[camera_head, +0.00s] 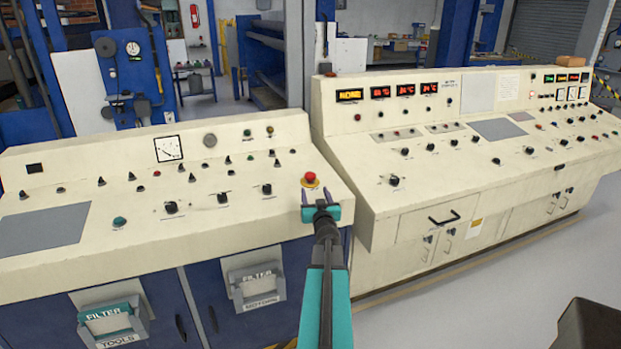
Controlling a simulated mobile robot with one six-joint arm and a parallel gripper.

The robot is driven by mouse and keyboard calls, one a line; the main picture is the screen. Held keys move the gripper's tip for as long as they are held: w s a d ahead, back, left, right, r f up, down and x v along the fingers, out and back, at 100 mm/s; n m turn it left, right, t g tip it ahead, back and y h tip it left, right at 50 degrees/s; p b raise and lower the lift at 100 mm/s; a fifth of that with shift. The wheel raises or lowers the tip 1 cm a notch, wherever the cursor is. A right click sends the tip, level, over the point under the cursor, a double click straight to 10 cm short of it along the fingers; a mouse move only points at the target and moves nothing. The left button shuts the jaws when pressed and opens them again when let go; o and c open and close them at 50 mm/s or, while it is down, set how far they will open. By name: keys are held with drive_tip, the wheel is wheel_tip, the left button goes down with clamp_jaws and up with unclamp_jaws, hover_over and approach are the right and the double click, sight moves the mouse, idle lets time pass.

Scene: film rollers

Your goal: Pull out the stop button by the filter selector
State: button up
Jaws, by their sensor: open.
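The stop button (310,177) is a red mushroom head on a yellow base, near the right end of the left cream console (120,200). Several black selector knobs sit in a row to its left, the nearest one (267,189) just left of the button; their labels are too small to read, so I cannot tell which is the filter selector. My gripper (311,191) is open, its two purple fingertips just in front of the button, one to each side in the picture. I cannot tell whether they touch it. My teal arm comes up from below.
A second cream console (450,150) with red displays and many knobs stands to the right.

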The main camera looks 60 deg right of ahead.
sight(310, 175)
drive_tip(key=shift+p+x, duration=0.55)
drive_tip(key=shift+x, duration=6)
clamp_jaws()
drive_tip(key=shift+r+p, duration=0.75)
drive_tip(key=shift+p, duration=0.4)
drive_tip(key=shift+r, duration=0.1)
unclamp_jaws()
drive_tip(key=shift+a, duration=0.1)
drive_tip(key=shift+s+a, duration=0.1)
drive_tip(key=shift+s, duration=0.1)
